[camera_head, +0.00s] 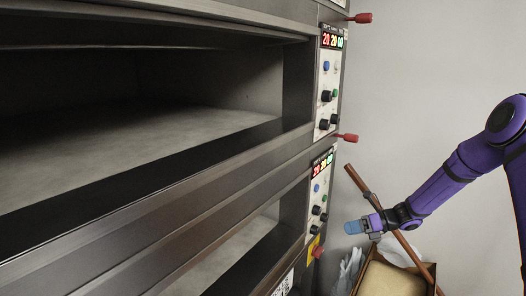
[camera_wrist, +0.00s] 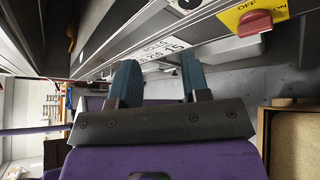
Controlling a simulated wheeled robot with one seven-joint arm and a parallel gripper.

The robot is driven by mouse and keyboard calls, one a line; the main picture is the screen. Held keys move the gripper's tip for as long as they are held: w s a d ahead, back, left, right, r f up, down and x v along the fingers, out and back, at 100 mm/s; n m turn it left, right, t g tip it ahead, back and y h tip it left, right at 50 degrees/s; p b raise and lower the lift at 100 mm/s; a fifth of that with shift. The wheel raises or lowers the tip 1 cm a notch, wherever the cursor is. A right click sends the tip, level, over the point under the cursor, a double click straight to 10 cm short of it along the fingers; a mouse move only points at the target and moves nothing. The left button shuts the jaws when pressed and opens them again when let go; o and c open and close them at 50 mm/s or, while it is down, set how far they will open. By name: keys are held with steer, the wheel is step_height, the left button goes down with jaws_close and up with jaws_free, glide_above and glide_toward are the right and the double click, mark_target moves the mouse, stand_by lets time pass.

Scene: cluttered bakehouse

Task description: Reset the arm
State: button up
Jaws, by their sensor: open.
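My purple arm reaches in from the right in the head view. My gripper (camera_head: 354,227) points left, in front of the lower right side of the deck oven (camera_head: 140,235). In the wrist view my gripper (camera_wrist: 158,70) has its two dark blue fingers apart, with nothing between them. The oven's metal edge and a white label (camera_wrist: 160,50) show beyond the fingertips. I cannot tell the exact gap between the fingers and the oven.
The oven's decks are open, and red handles (camera_head: 347,137) stick out at its right. A cardboard box (camera_head: 395,277) stands below my gripper. A red switch (camera_wrist: 255,23) sits on a yellow plate. The wall above my arm is clear.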

steer(key=s+a+r+n+g+h, duration=0.15)
steer(key=s+r+n+h, duration=0.25)
steer(key=s+r+n, duration=0.65)
steer(key=s+a+r+n+g+h, duration=0.15)
steer(key=s+r+n+h, duration=0.4)
steer(key=r, duration=0.85)
steer(key=s+d+r+n+t+h, duration=0.1)
steer(key=s+r+n+t, duration=0.1)
steer(key=s, duration=0.6)
steer(key=s+d+r+n+t+h, duration=0.1)
steer(key=s+r+n+t+h, duration=0.1)
steer(key=s+r+n, duration=0.2)
steer(key=s+d+r+n+t+h, duration=0.1)
steer(key=s+n, duration=0.5)
steer(key=s, duration=0.6)
step_height(320, 180, up, 2)
steer(key=shift+d+r+t, duration=0.15)
steer(key=shift+d+t, duration=0.35)
steer(key=shift+d, duration=0.1)
steer(key=shift+o, duration=0.4)
